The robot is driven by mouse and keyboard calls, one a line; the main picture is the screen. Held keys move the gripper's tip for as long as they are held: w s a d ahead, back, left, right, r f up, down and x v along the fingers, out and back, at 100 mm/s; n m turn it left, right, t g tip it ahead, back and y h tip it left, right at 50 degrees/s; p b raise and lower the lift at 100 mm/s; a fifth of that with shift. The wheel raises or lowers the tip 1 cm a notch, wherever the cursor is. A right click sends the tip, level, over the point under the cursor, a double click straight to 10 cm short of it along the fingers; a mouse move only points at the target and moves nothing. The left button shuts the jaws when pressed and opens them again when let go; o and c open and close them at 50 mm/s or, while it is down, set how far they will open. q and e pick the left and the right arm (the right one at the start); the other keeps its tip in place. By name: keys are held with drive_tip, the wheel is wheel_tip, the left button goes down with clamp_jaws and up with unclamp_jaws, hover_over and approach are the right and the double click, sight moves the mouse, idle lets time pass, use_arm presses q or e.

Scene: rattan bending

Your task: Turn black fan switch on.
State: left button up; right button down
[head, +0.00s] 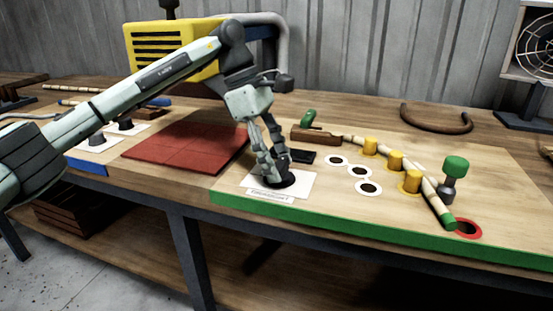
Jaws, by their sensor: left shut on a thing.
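My left gripper (277,171) reaches down from the left onto a white labelled card (300,184) on the bench board. It is shut on a small dark thing at the card's middle, mostly hidden by the fingers. A round black patch shows around the fingertips. The label is too small to read surely, and I cannot tell whether this is the black fan switch. A fan (540,46) with a pale square frame stands at the far right, cut off by the picture edge. My right gripper is not in view.
A red tiled mat (185,147) lies left of the card. A yellow machine (160,45) is behind my arm.

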use_arm(q)
drive_tip(key=o, duration=1.2)
drive_tip(key=shift+c, duration=0.2)
drive_tip(key=v, duration=1.2)
drive_tip(key=shift+r, duration=0.1)
